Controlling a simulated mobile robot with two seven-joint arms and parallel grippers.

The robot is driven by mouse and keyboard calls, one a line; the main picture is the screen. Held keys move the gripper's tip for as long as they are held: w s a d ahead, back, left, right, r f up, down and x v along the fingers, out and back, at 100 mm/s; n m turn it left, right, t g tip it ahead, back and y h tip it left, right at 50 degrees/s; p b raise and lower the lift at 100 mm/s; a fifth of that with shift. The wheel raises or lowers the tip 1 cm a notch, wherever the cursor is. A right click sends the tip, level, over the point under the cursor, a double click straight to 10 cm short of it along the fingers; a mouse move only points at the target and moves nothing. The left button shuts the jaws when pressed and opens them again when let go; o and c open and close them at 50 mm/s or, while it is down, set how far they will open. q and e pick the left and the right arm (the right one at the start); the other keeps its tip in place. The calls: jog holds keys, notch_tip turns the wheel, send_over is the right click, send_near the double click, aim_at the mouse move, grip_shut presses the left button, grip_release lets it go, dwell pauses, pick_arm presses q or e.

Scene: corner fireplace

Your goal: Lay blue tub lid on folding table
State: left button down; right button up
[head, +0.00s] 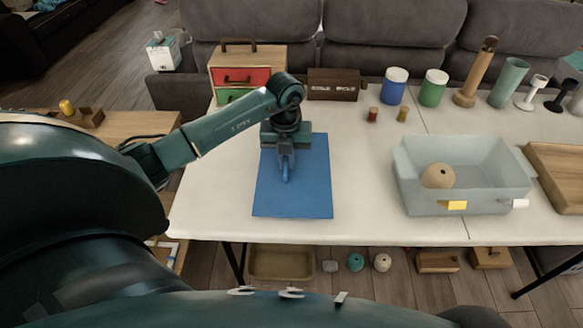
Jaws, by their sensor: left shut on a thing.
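The blue tub lid (312,195) is a flat blue rectangle over the left part of the white folding table (375,225). It looks level; I cannot tell whether it rests on the tabletop or hangs just above it. My left gripper (286,178) points down over the lid's middle and is shut on a small blue grip there. My left arm comes in from the left and hides part of the lid's far edge. My right gripper is not in view. An open translucent grey-blue tub (430,205) stands to the right, holding a tan ball (438,176).
A small drawer chest (262,58), a dark brown box (333,84), a blue jar (394,88) and a green jar (433,90) line the table's back. The table between lid and tub is clear.

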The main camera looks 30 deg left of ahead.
pick_arm(q)
jog(key=shift+f, duration=2.2)
jog(key=c, duration=1.5)
grip_release()
jog(key=shift+f, duration=0.1)
